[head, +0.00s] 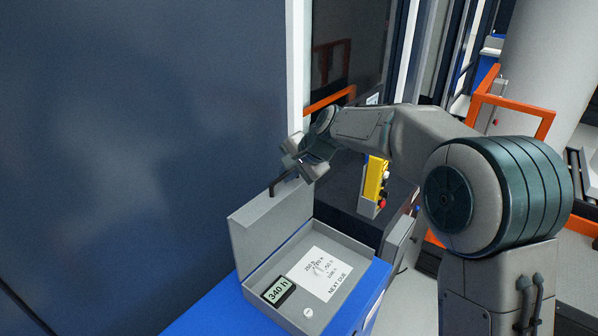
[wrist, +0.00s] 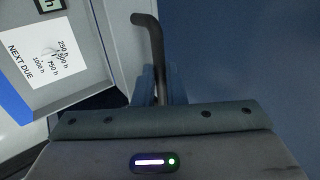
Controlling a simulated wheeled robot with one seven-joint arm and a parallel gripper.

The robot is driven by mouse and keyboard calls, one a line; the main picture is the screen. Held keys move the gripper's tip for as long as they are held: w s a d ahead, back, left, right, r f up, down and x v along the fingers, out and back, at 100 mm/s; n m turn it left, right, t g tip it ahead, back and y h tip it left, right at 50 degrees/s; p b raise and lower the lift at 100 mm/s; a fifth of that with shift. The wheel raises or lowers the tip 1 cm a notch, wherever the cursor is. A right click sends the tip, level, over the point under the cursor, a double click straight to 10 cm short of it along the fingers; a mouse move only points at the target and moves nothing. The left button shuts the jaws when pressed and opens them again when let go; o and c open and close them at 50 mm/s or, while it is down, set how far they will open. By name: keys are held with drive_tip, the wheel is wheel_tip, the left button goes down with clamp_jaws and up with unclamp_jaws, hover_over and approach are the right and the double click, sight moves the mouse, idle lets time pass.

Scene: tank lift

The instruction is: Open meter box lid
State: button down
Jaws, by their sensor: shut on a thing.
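The grey meter box (head: 350,241) sits on a blue cabinet. Its lid (head: 262,224) stands raised, roughly upright, at the box's back left side, and the inside is exposed. In the box are a display reading 340 h (head: 278,291) and a white NEXT DUE sheet (head: 318,274). My gripper (head: 297,172) is above the lid's top edge, shut on a dark bent rod (head: 278,186). The rod's hooked end shows in the wrist view (wrist: 150,32), beside the pale lid (wrist: 118,38). I cannot tell whether the rod touches the lid.
A dark blue wall (head: 140,130) fills the left. Orange rails (head: 510,103) stand at the right. The blue cabinet top (head: 225,308) has bare room left of the box.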

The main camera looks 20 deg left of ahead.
drive_tip(key=shift+w+a+r, duration=0.15)
drive_tip(key=shift+r, duration=0.05)
drive_tip(key=c, duration=1.5)
unclamp_jaws()
drive_tip(key=b+v, duration=0.3)
drive_tip(key=v, duration=1)
drive_tip(key=shift+d+r, duration=0.2)
drive_tip(key=shift+d, duration=0.1)
drive_tip(key=shift+d, duration=0.1)
drive_tip(key=s+d+f+n+t+h, duration=0.1)
drive_tip(key=s+d+f, duration=0.15)
drive_tip(key=d, duration=0.45)
drive_tip(key=s+d+f+h, duration=0.1)
drive_tip(key=s+d+h, duration=0.1)
drive_tip(key=s+d, duration=0.35)
drive_tip(key=s+d+f+n+t+h, duration=0.1)
drive_tip(key=s+d+f, duration=0.1)
drive_tip(key=d, duration=0.6)
drive_tip(key=s+d+f+h, duration=0.1)
drive_tip(key=s+d+f, duration=0.3)
drive_tip(key=s+d, duration=0.2)
drive_tip(key=s+d+f+n+h, duration=0.1)
drive_tip(key=s+d+f+h, duration=0.1)
drive_tip(key=s+d+f, duration=0.2)
drive_tip(key=s+d, duration=0.2)
drive_tip(key=s, duration=0.2)
drive_tip(key=shift+d+f+n+g, duration=0.2)
drive_tip(key=shift+f+n+g, duration=0.1)
